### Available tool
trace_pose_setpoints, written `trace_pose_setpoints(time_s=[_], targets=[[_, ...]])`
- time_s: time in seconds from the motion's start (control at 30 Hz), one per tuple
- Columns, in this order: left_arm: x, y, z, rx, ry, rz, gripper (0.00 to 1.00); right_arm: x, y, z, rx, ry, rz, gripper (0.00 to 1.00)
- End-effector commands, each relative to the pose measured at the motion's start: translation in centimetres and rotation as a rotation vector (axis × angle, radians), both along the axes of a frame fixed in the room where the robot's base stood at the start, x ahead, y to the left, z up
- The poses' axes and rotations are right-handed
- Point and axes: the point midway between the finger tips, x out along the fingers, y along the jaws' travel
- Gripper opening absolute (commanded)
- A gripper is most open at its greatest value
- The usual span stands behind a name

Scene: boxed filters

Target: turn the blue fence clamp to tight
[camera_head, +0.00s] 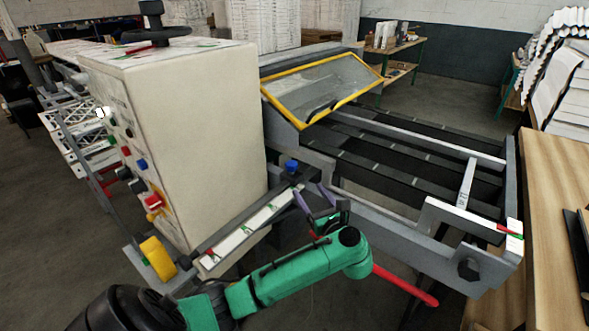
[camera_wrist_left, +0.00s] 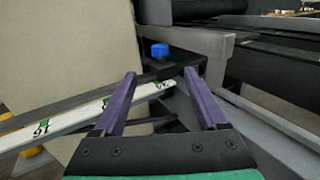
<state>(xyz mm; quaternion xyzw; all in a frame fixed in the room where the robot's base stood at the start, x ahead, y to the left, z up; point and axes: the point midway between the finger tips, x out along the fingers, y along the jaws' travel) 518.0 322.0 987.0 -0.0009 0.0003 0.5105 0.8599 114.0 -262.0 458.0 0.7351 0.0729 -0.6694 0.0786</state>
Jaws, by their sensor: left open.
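The blue fence clamp (camera_head: 291,166) is a small blue knob on a dark block at the inner end of the white scale rail. In the left wrist view the clamp (camera_wrist_left: 160,50) stands ahead of the fingers, roughly centred between them. My left gripper (camera_head: 311,194) is open and empty, just in front of and below the clamp. Its two purple fingers also show in the left wrist view (camera_wrist_left: 158,78), spread apart and not touching the clamp. Whether the clamp is tight or loose cannot be read. My right gripper is out of view.
A tall beige control cabinet (camera_head: 195,130) with buttons stands left of the clamp. The white scale rail (camera_head: 245,232) runs below it. A yellow-framed clear guard (camera_head: 322,86) and grey machine frame (camera_head: 450,250) lie to the right. A red rod (camera_head: 405,287) sticks out in front.

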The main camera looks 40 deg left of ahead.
Motion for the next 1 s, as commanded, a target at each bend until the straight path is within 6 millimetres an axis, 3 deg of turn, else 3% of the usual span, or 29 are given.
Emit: trace_pose_setpoints(time_s=[0.2, 0.4, 0.77, 0.97, 1.0], targets=[[2.8, 5.4, 0.7, 0.008, -0.001, 0.004, 0.75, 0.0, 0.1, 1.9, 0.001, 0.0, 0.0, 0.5], [5.0, 9.1, 0.3, 0.006, 0.0, 0.0, 0.75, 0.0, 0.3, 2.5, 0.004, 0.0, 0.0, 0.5], [5.6, 10.1, 0.1, 0.002, 0.0, -0.002, 0.75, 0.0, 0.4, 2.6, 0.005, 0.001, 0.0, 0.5], [5.6, 10.1, 0.1, 0.002, 0.0, -0.003, 0.02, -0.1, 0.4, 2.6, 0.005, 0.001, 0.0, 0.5], [5.6, 10.1, 0.1, 0.002, 0.0, -0.003, 0.0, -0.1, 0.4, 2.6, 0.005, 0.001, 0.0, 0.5]])
